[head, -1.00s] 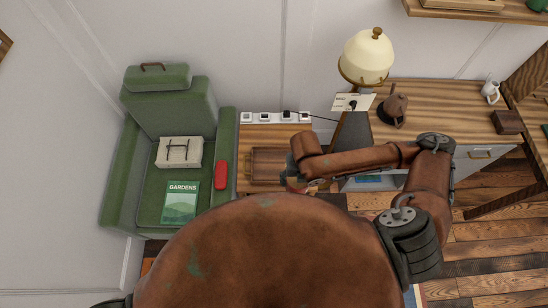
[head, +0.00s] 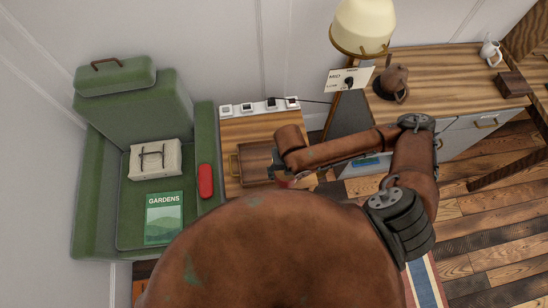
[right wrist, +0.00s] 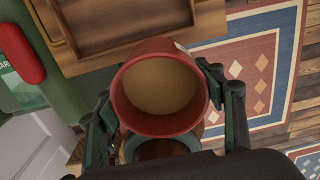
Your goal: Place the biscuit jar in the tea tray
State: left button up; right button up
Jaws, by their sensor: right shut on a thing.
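The biscuit jar (right wrist: 127,108) is red with a tan round face inside its rim, in the right wrist view. My right gripper (right wrist: 162,95) is shut on it, with one finger on either side. The tea tray (right wrist: 88,48) is a wooden tray with raised edges, just beyond the jar at the top of that view. In the head view the tray (head: 235,165) lies on a small wooden side table. My right gripper (head: 281,168) is at the tray's right side there, mostly hidden by my arm. The jar is nearly all hidden there. My left gripper is out of view.
A green armchair (head: 92,200) with a red case (head: 206,181), a magazine (head: 163,215) and a pale box stands left of the side table (head: 227,128). White sockets line its back edge. A lamp (head: 362,25) and desk (head: 440,80) stand right.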

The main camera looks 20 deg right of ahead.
jog(key=w+d+f+b, duration=0.1)
jog(key=w+f, duration=0.1)
jog(key=w, duration=0.1)
jog(key=w+d+f, duration=0.1)
jog(key=w+f, duration=0.2)
jog(key=w, duration=0.1)
jog(key=w+d+f+b, duration=0.1)
jog(key=w+d+f, duration=0.1)
jog(key=w+f, duration=0.1)
jog(key=shift+w+f+b, duration=0.15)
jog(key=shift+w+b, duration=0.2)
jog(key=shift+w, duration=0.15)
jog(key=shift+w+f, duration=0.1)
jog(key=shift+f, duration=0.05)
jog(key=shift+w+d+f+b, duration=0.15)
jog(key=shift+f+b, duration=0.15)
jog(key=shift+f, duration=0.6)
jog(key=shift+w+f+b, duration=0.1)
jog(key=shift+f+b, duration=0.15)
jog(key=shift+f, duration=0.6)
jog(key=shift+f, duration=0.15)
jog(key=o, duration=1.6)
